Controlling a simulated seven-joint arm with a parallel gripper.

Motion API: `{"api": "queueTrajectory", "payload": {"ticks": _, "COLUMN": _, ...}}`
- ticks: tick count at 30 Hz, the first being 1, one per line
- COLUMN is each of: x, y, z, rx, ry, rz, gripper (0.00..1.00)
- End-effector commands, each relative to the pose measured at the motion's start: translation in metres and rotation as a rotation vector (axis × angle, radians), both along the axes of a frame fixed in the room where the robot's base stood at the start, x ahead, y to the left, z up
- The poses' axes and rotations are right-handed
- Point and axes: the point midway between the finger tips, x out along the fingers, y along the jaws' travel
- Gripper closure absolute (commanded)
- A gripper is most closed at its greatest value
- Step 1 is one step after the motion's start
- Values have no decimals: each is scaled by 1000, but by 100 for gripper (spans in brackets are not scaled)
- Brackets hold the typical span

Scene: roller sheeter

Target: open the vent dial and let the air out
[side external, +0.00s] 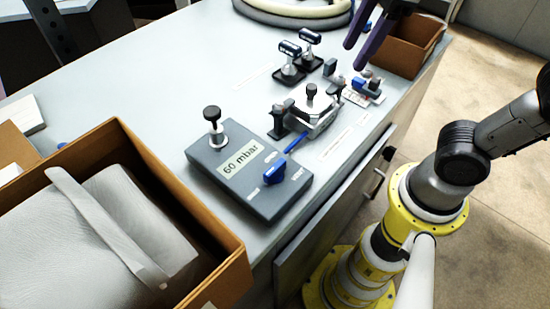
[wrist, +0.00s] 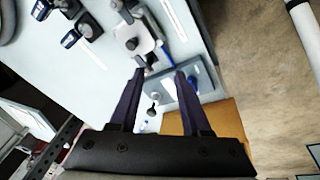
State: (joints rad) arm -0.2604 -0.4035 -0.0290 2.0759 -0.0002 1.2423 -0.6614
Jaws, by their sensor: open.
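A grey gauge box (side external: 228,182) lies on the bench in the side view, and its display (side external: 241,158) reads "60 mbar". The blue vent dial (side external: 274,172) sits on its near right part, with small labels around it. I cannot tell its setting for sure. A black-topped knob (side external: 212,114) stands at the box's far left corner. My gripper (side external: 354,55) is open and empty at the top right, above the bench and well away from the dial. In the wrist view the box (wrist: 170,86) shows beyond and partly behind my open fingers (wrist: 161,73).
A blue tube (side external: 296,143) runs from the box to a clamped metal fixture (side external: 318,112). Two blue-handled clamps (side external: 290,70) stand behind. A large cardboard box (side external: 190,160) with a grey bag is at left. A smaller box (side external: 405,45) stands at the bench's far right.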

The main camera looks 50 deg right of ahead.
Motion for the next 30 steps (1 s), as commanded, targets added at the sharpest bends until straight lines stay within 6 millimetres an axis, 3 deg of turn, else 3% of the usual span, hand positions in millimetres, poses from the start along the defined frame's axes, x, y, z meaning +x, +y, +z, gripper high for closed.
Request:
{"api": "queueTrajectory", "payload": {"ticks": 6, "x": 35, "y": 86, "z": 4, "rx": -86, "ry": 129, "rz": 426, "gripper": 52}}
{"api": "queueTrajectory", "payload": {"ticks": 12, "x": 37, "y": 150, "z": -16, "rx": -129, "ry": 196, "rz": 603, "gripper": 52}}
{"api": "queueTrajectory", "payload": {"ticks": 15, "x": 31, "y": 161, "z": -24, "rx": -143, "ry": 218, "rz": 639, "gripper": 52}}
{"api": "queueTrajectory", "payload": {"ticks": 20, "x": 28, "y": 163, "z": -33, "rx": -146, "ry": 220, "rz": 650, "gripper": 52}}
{"api": "queueTrajectory", "payload": {"ticks": 30, "x": 28, "y": 162, "z": -93, "rx": -146, "ry": 223, "rz": 646, "gripper": 52}}
